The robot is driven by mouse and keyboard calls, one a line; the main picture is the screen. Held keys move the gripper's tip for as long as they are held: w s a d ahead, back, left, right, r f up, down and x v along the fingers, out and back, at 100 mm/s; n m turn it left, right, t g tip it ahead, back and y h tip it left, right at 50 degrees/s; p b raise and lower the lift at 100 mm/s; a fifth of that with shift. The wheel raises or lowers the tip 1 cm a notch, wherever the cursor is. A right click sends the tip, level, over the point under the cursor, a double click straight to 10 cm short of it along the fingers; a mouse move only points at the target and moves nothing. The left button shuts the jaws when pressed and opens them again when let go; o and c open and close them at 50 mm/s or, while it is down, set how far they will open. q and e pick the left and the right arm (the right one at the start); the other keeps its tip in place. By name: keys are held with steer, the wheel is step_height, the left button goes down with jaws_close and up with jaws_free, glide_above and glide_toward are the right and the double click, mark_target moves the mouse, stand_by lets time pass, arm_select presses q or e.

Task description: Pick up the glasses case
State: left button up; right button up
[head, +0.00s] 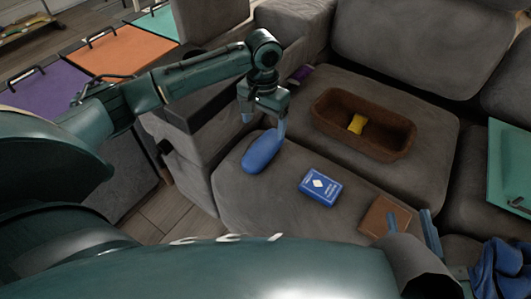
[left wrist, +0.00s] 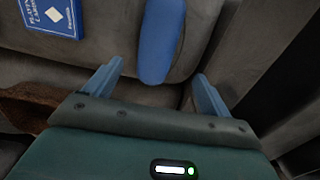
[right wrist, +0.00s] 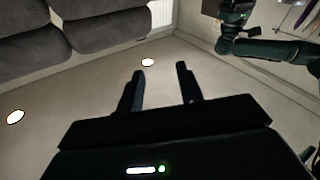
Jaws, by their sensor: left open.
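The glasses case is a smooth blue oblong (head: 262,152) lying on the grey sofa seat, near its left edge. My left gripper (head: 264,121) is open just above and behind it, with one fingertip overlapping the case's far end in the head view. In the left wrist view the case (left wrist: 162,38) lies ahead of the open fingers (left wrist: 158,85), roughly in line with the gap between them. Whether a finger touches it I cannot tell. My right gripper (head: 411,230) is low at the right; its fingers stand apart and empty in the right wrist view (right wrist: 158,87).
A blue card box (head: 320,187) lies right of the case and a brown flat square (head: 380,213) beyond it. A brown basket (head: 335,104) holding a yellow item (head: 356,124) stands behind. Blue cloth (head: 500,268) lies at lower right. The sofa arm (head: 190,150) rises at left.

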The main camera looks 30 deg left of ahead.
mark_target(263, 145)
arm_select(q)
step_height(263, 145, down, 3)
steer(key=shift+b, duration=0.35)
steer(key=f+b, duration=0.1)
steer(key=f, duration=0.1)
steer(key=s+f+b, duration=0.1)
steer(key=f+b, duration=0.1)
steer(key=f, duration=0.1)
steer(key=shift+d, duration=0.2)
steer(key=shift+f, duration=0.1)
steer(key=c, duration=1.1)
arm_select(e)
steer(key=shift+w+a+f+m+t+y, duration=0.15)
steer(key=shift+w+a+m+t+y, duration=0.15)
steer(key=shift+m, duration=0.2)
